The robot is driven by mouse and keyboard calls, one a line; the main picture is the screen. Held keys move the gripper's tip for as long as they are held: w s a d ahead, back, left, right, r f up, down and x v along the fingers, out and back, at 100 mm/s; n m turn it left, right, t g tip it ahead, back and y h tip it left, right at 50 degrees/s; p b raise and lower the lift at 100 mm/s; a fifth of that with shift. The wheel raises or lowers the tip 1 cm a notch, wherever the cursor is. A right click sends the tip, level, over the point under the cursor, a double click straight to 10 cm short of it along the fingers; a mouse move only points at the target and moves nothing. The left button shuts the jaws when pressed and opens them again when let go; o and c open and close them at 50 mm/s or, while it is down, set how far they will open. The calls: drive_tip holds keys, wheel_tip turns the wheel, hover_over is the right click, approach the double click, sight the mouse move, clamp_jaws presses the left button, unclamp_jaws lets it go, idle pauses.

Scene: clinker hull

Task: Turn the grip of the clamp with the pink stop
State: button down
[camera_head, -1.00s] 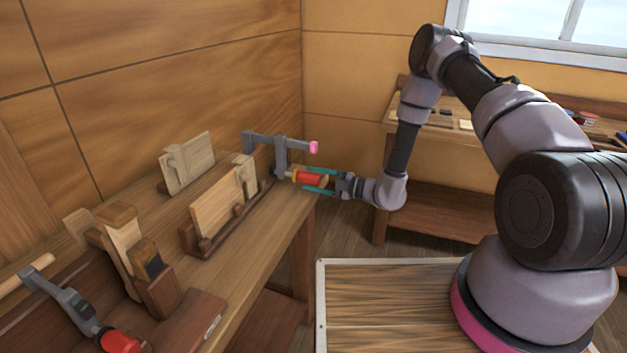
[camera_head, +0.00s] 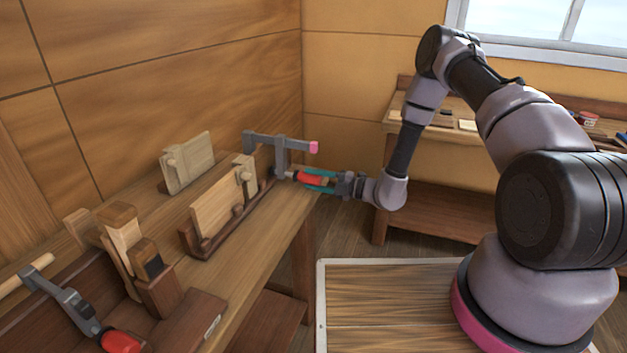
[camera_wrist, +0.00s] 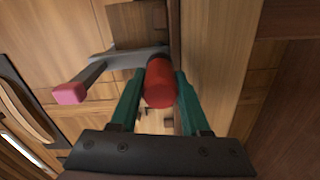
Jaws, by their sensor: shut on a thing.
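The clamp (camera_head: 281,152) is grey, with a pink stop (camera_head: 314,147) at the end of its bar, and stands at the far end of the bench. Its red grip (camera_head: 310,179) points out toward my arm. My gripper (camera_head: 320,181) has its green fingers on both sides of the red grip and is shut on it. In the wrist view the red grip (camera_wrist: 161,84) sits between the two fingers (camera_wrist: 155,98), with the pink stop (camera_wrist: 70,93) to the left. The grip's far end is partly hidden by the fingers.
A second grey clamp with a red grip (camera_head: 119,342) lies at the near left of the bench (camera_head: 262,246). Wooden boards in holders (camera_head: 214,207) stand along the bench. A wooden wall (camera_head: 180,90) rises behind it. Another bench (camera_head: 440,133) is at the back right.

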drive_tip(key=n, duration=1.2)
drive_tip(key=shift+n, duration=0.4)
drive_tip(key=n, duration=1.2)
drive_tip(key=shift+r, duration=0.1)
drive_tip(key=shift+a+n, duration=0.1)
drive_tip(key=shift+n, duration=0.3)
drive_tip(key=c, duration=0.7)
unclamp_jaws()
drive_tip(key=shift+o, duration=0.2)
drive_tip(key=v, duration=1)
drive_tip(key=shift+d, duration=0.4)
